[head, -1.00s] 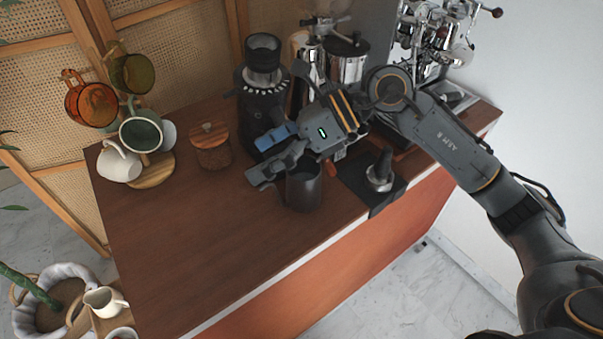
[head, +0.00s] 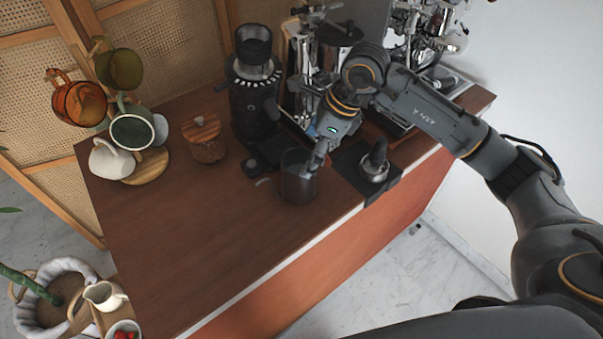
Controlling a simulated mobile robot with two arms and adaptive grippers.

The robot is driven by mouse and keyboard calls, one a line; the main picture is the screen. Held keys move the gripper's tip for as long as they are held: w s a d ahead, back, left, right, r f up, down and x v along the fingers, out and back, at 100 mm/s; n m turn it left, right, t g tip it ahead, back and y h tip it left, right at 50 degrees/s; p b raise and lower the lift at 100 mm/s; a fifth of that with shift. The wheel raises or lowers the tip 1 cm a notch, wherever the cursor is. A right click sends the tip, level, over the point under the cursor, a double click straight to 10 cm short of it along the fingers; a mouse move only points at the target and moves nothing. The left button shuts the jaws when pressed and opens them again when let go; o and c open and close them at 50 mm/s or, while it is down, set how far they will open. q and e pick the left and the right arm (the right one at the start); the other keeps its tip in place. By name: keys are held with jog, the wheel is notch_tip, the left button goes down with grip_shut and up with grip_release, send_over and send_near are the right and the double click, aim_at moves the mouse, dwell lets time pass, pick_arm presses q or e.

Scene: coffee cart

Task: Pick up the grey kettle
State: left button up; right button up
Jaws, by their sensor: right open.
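The grey kettle (head: 299,186), a dark grey pot-like vessel, stands upright on the brown cart top near its front edge. A thin curved part sticks out on its left side. My right gripper (head: 317,158) points down at the kettle's right side, by the rim. It is open. One finger overlaps the kettle in the picture; I cannot tell whether it touches or whether a finger is inside the rim. My left gripper is not in view.
A black grinder (head: 254,100) stands behind the kettle, and a tamper (head: 375,163) on a dark mat is close on its right. A wooden-lidded jar (head: 204,140) and a mug tree with several mugs (head: 133,129) stand left. The cart's front left is clear.

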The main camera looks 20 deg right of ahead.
aim_at(301, 165)
jog(key=shift+a+f+p, duration=0.15)
jog(key=shift+f+p, duration=0.15)
jog(key=x, duration=0.1)
jog(key=p+x, duration=0.1)
jog(key=x, duration=0.1)
jog(key=shift+s+f+p, duration=0.2)
jog(key=shift+f+p, duration=0.1)
jog(key=shift+p, duration=0.1)
jog(key=shift+w+a+f, duration=0.15)
jog(key=shift+a+f, duration=0.05)
jog(key=shift+f, duration=0.3)
jog(key=c, duration=1.7)
jog(key=shift+r, duration=0.25)
